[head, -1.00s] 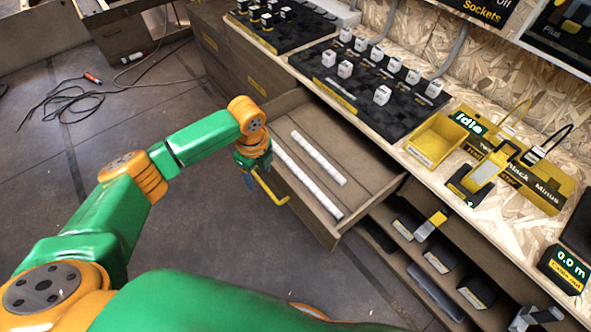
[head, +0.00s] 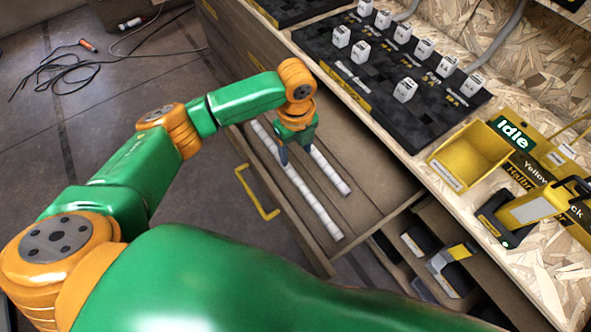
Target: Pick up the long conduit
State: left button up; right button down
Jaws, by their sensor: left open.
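The long conduit (head: 314,204) is a white, segmented rod lying in the open wooden drawer, on the side nearer the yellow handle. A shorter white conduit (head: 330,171) lies beside it, partly hidden by my gripper. My left gripper (head: 294,155) is open and points down over the drawer, by the upper half of the long conduit. Its blue-grey finger overlaps the rod in the picture; I cannot tell whether they touch. My right gripper is out of view.
The drawer (head: 366,202) has a yellow handle (head: 257,192) on its front. A bench with a dark socket board (head: 370,85) and a yellow bin (head: 466,155) stands to the right. Lower shelves hold dark bins. The floor at left has a loose cable (head: 65,75).

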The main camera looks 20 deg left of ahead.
aim_at(296, 178)
pick_arm(q)
notch_tip(296, 178, down, 3)
jog(key=shift+s+f+b, duration=0.1)
jog(key=shift+b, duration=0.95)
jog(key=shift+f, duration=0.3)
jog(key=f, duration=0.4)
jog(key=s+f+b, duration=0.1)
jog(key=f, duration=0.1)
jog(key=shift+s+d+f, duration=0.1)
jog(key=shift+d+f, duration=0.1)
jog(key=shift+f, duration=0.05)
grip_shut()
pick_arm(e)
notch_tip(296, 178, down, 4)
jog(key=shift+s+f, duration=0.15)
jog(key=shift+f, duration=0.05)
